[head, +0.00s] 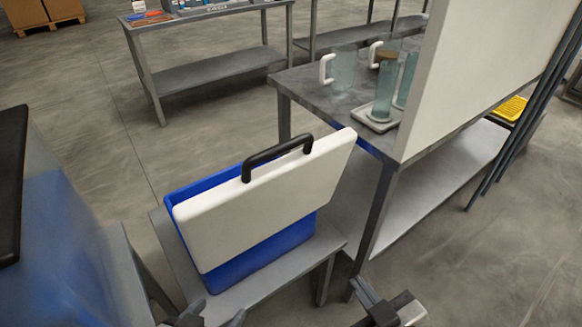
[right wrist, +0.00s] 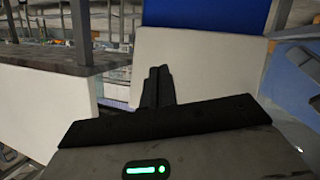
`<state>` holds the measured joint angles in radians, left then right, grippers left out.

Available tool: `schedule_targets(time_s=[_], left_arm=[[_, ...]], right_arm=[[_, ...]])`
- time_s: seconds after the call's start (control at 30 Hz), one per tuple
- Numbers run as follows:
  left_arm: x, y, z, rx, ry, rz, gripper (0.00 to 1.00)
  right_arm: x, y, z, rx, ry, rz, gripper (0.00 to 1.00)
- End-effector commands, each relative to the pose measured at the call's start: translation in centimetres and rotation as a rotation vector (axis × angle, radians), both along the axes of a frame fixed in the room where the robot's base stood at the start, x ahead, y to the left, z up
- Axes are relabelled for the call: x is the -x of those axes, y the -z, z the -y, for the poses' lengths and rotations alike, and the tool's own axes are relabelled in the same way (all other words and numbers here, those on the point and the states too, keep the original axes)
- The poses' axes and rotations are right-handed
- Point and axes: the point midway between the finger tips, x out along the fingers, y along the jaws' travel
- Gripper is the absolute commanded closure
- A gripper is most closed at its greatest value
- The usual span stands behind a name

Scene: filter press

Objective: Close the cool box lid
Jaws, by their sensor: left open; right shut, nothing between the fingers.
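The cool box (head: 265,262) is blue and stands on a small grey table. Its white lid (head: 255,210) is raised and steeply slanted, its broad face towards me, with blue showing behind and below it. A black handle (head: 277,155) arches over the lid's upper edge. My left gripper (head: 212,317) is open at the bottom edge, in front of the table, partly cut off. My right gripper (head: 363,288) is shut and empty, right of the table and apart from the box. The right wrist view shows its closed fingers (right wrist: 156,85) before a white surface with blue above it.
A grey workbench (head: 300,82) with a tall white panel (head: 480,70) stands at the right, with glass jugs (head: 344,68) on it. The small table (head: 215,307) has a narrow bare front. A blue-grey object (head: 60,240) fills the left. Open floor lies behind the box.

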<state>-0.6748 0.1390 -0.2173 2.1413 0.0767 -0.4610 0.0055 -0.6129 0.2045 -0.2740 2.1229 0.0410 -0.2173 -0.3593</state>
Motion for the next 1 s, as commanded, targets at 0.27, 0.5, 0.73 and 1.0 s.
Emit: schedule_targets(time_s=[0.27, 0.5, 0.73, 1.0], left_arm=[[0.2, 0.3, 0.0, 0.005, -0.002, -0.003, 0.35], [0.2, 0.3, 0.0, 0.011, -0.004, 0.001, 0.35], [0.2, 0.0, 0.0, 0.012, -0.004, 0.003, 0.35], [0.4, -0.2, -0.2, -0.005, -0.004, -0.011, 0.35]], right_arm=[[-1.7, -6.0, -2.2, 0.374, -0.166, 0.512, 1.00], [-0.7, -11.7, -4.1, 0.742, -0.186, 1.030, 1.00], [-0.7, -13.6, -4.9, 0.833, -0.160, 1.160, 1.00], [-4.6, -15.8, -7.7, 0.830, -0.159, 1.159, 1.00]])
